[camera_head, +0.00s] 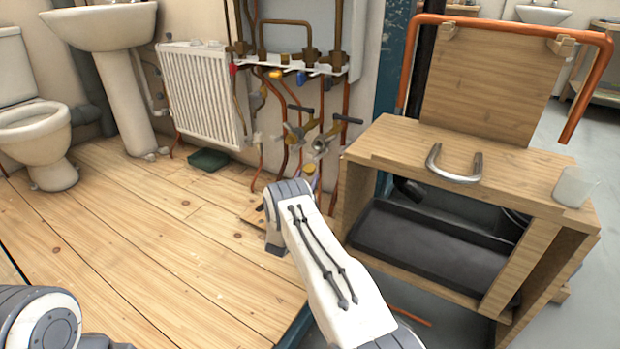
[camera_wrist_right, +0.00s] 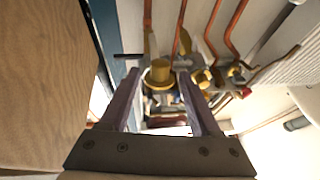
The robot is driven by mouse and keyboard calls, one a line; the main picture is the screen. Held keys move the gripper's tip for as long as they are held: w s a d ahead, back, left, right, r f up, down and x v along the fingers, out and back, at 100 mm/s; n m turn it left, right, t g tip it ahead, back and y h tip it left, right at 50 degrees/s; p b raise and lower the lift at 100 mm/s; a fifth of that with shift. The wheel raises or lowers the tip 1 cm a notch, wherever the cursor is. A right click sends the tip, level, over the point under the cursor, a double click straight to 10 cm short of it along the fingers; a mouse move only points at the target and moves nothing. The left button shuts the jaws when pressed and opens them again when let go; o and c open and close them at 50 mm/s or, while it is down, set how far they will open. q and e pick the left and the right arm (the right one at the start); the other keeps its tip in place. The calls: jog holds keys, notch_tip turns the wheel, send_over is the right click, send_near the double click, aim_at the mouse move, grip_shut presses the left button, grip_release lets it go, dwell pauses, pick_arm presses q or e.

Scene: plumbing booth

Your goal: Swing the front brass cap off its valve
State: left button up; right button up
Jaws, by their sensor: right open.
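In the right wrist view, a round brass cap (camera_wrist_right: 160,74) faces the camera, between and just beyond the fingertips of my right gripper (camera_wrist_right: 160,92). The gripper is open, and I cannot tell whether a finger touches the cap. In the head view, the brass cap (camera_head: 309,169) shows small and low on the pipework, below a valve (camera_head: 320,146) with a dark lever. Another lever valve (camera_head: 299,127) stands just behind. My right arm reaches toward them and mostly hides its gripper. My left gripper is out of view.
A white radiator (camera_head: 203,95) and copper pipes are behind. The wooden floor (camera_head: 130,240) on the left is mostly clear.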

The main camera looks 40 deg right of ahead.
aim_at(309, 171)
jog(key=shift+b+x, duration=0.7)
jog(key=shift+x, duration=1.2)
jog(key=shift+a, duration=0.1)
grip_shut()
jog(key=shift+w, duration=0.1)
